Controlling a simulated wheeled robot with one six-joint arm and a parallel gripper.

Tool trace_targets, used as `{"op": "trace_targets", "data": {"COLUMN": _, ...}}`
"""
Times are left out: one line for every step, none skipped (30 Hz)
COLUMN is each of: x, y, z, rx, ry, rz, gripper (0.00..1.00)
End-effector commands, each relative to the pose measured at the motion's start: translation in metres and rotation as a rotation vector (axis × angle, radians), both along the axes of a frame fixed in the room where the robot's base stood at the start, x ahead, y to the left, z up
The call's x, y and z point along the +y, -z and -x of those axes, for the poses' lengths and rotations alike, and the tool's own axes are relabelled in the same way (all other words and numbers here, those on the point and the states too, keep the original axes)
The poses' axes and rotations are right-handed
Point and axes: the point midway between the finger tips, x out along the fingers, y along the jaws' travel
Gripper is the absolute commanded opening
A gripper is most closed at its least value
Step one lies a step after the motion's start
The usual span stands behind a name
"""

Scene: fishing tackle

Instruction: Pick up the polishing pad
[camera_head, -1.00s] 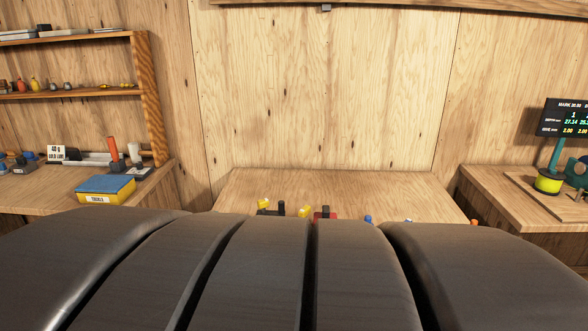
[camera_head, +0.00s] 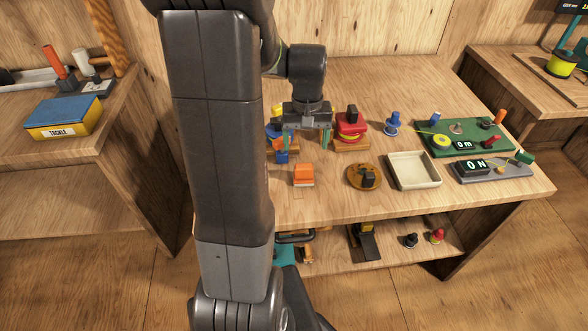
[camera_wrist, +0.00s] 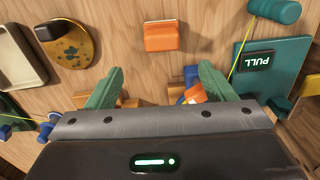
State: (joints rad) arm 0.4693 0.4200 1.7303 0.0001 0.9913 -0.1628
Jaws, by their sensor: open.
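The polishing pad appears to be the orange block with a pale base (camera_head: 303,174), lying on the workbench (camera_head: 335,205) near its front edge. In the wrist view the orange pad (camera_wrist: 161,36) lies beyond the fingertips, in line with the gap between them. My gripper (camera_head: 311,140) is above the bench, behind the pad in the head view. Its green fingers (camera_wrist: 162,74) are spread, with nothing held between them. The pad is clear of the fingers.
A round stained disc with a black knob (camera_head: 364,178) and a cream tray (camera_head: 414,172) lie right of the pad. A red item (camera_head: 351,126) stands close right of my gripper. Blue and yellow items crowd its left. A green board (camera_head: 464,137) is farther right.

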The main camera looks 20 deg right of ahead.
Motion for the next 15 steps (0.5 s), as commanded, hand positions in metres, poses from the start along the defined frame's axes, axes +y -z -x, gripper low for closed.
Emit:
{"op": "trace_targets", "data": {"x": 0.001, "y": 0.012, "z": 0.001, "rx": 0.005, "ry": -0.001, "rz": -0.003, "gripper": 0.76}}
{"op": "trace_targets", "data": {"x": 0.001, "y": 0.019, "z": 0.001, "rx": 0.006, "ry": -0.001, "rz": -0.003, "gripper": 0.76}}
{"op": "trace_targets", "data": {"x": 0.001, "y": 0.026, "z": 0.001, "rx": 0.004, "ry": -0.001, "rz": -0.002, "gripper": 0.76}}
{"op": "trace_targets", "data": {"x": 0.001, "y": 0.032, "z": 0.001, "rx": 0.005, "ry": -0.001, "rz": -0.003, "gripper": 0.76}}
{"op": "trace_targets", "data": {"x": 0.001, "y": 0.037, "z": 0.001, "rx": 0.004, "ry": -0.001, "rz": -0.002, "gripper": 0.76}}
{"op": "trace_targets", "data": {"x": 0.001, "y": 0.042, "z": 0.001, "rx": 0.004, "ry": -0.001, "rz": -0.002, "gripper": 0.76}}
{"op": "trace_targets", "data": {"x": 0.001, "y": 0.046, "z": 0.001, "rx": 0.003, "ry": -0.001, "rz": -0.002, "gripper": 0.76}}
{"op": "trace_targets", "data": {"x": 0.001, "y": 0.049, "z": 0.001, "rx": 0.004, "ry": -0.001, "rz": -0.002, "gripper": 0.76}}
{"op": "trace_targets", "data": {"x": 0.001, "y": 0.053, "z": 0.001, "rx": 0.003, "ry": -0.001, "rz": -0.001, "gripper": 0.76}}
{"op": "trace_targets", "data": {"x": 0.001, "y": 0.054, "z": 0.001, "rx": 0.001, "ry": -0.001, "rz": 0.0, "gripper": 0.76}}
{"op": "trace_targets", "data": {"x": 0.001, "y": 0.055, "z": 0.001, "rx": 0.001, "ry": -0.001, "rz": 0.0, "gripper": 0.76}}
{"op": "trace_targets", "data": {"x": 0.001, "y": 0.057, "z": 0.001, "rx": 0.001, "ry": -0.001, "rz": 0.0, "gripper": 0.76}}
{"op": "trace_targets", "data": {"x": 0.002, "y": 0.059, "z": 0.002, "rx": 0.002, "ry": -0.001, "rz": -0.001, "gripper": 0.76}}
{"op": "trace_targets", "data": {"x": 0.002, "y": 0.062, "z": 0.002, "rx": 0.002, "ry": -0.001, "rz": -0.001, "gripper": 0.76}}
{"op": "trace_targets", "data": {"x": 0.003, "y": 0.066, "z": 0.004, "rx": 0.003, "ry": -0.001, "rz": -0.002, "gripper": 0.76}}
